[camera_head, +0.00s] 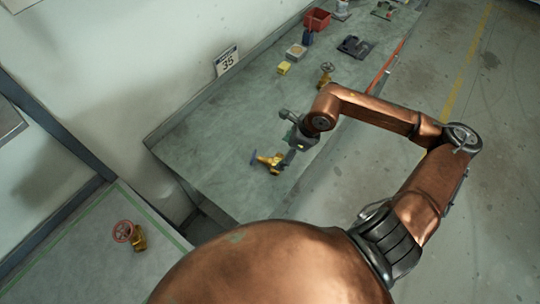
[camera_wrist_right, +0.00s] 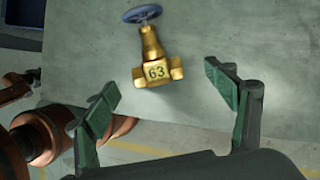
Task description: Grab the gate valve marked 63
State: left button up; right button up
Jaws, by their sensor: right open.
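A brass gate valve marked 63 (camera_wrist_right: 157,72) with a blue handwheel (camera_wrist_right: 142,14) lies on the grey table. In the head view this valve (camera_head: 270,162) is near the table's front part, beside my right gripper (camera_head: 291,150). In the right wrist view my right gripper (camera_wrist_right: 168,98) is open, with green-padded fingers apart. The valve is beyond the fingertips, between their lines, and nothing is held. My left gripper is not in view.
Another valve (camera_head: 326,76) stands farther back on the table. A red-wheeled valve (camera_head: 130,234) sits on a separate surface at lower left.

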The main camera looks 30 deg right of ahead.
aim_at(275, 161)
jog(key=x, duration=0.5)
jog(key=shift+s+a, duration=0.3)
jog(key=shift+x, duration=0.95)
jog(key=shift+f, duration=0.15)
jog(key=c, duration=1.2)
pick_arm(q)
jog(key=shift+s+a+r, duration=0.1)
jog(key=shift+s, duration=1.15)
pick_arm(e)
jog(key=c, duration=0.5)
